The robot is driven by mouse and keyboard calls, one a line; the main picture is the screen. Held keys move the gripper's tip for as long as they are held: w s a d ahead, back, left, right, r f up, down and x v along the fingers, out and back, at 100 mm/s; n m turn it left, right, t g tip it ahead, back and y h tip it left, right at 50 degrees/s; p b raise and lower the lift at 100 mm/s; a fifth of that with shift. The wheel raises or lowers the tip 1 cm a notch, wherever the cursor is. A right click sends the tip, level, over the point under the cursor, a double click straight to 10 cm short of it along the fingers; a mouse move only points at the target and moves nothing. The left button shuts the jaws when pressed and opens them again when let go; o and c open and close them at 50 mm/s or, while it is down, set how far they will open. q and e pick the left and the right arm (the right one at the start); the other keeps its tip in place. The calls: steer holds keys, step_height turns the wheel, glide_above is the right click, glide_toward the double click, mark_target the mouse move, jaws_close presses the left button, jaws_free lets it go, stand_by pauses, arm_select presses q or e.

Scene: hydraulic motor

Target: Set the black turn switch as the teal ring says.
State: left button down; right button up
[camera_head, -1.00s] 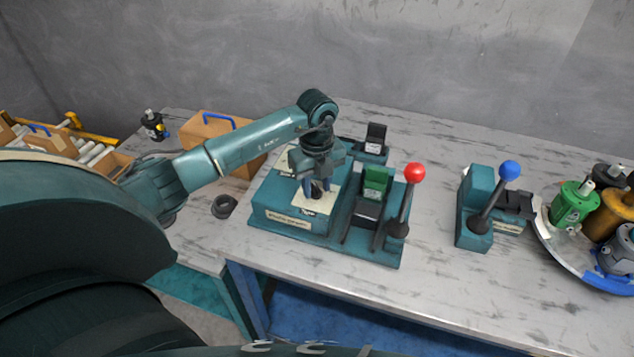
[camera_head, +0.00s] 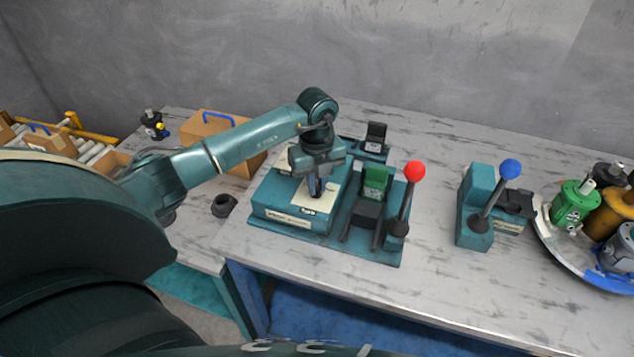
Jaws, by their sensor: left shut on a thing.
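My left gripper (camera_head: 317,190) points down over the cream panel (camera_head: 318,205) on top of the teal control box (camera_head: 284,213). It is shut on the black turn switch, which is mostly hidden between and behind the fingers. I cannot make out the switch's angle or the marks around it. A dark, short cylinder-like part (camera_head: 223,205) lies on the table left of the box. I cannot make out a teal ring on it. My right gripper is not in view.
Right of the panel stand a green-and-black fixture (camera_head: 374,190) and a red-knobbed lever (camera_head: 407,200). Farther right are a blue-knobbed lever (camera_head: 495,195) and a round tray (camera_head: 567,262) with motors. A cardboard box (camera_head: 205,130) and a small black-yellow part (camera_head: 154,124) stand behind left.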

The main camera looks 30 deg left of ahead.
arm_select(q)
steer(key=m+b, duration=0.1)
steer(key=m, duration=0.3)
steer(key=shift+a+b, duration=0.1)
steer(key=shift+b, duration=0.25)
steer(key=shift+m, duration=0.4)
steer(key=m+b, duration=0.2)
steer(key=m, duration=0.1)
steer(key=shift+m, duration=0.3)
steer(key=m+b, duration=0.1)
steer(key=m, duration=0.2)
steer(key=shift+a+m+b, duration=0.1)
steer(key=shift+m+b, duration=0.2)
steer(key=m+b, duration=0.1)
steer(key=m, duration=0.2)
steer(key=shift+a+m+b, duration=0.1)
steer(key=shift+m+b, duration=0.4)
steer(key=shift+m, duration=0.5)
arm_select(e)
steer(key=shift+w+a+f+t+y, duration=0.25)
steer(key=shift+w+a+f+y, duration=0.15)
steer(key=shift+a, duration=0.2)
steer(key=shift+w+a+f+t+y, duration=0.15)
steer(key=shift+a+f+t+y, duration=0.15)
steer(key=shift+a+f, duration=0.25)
arm_select(q)
steer(key=shift+r, duration=0.1)
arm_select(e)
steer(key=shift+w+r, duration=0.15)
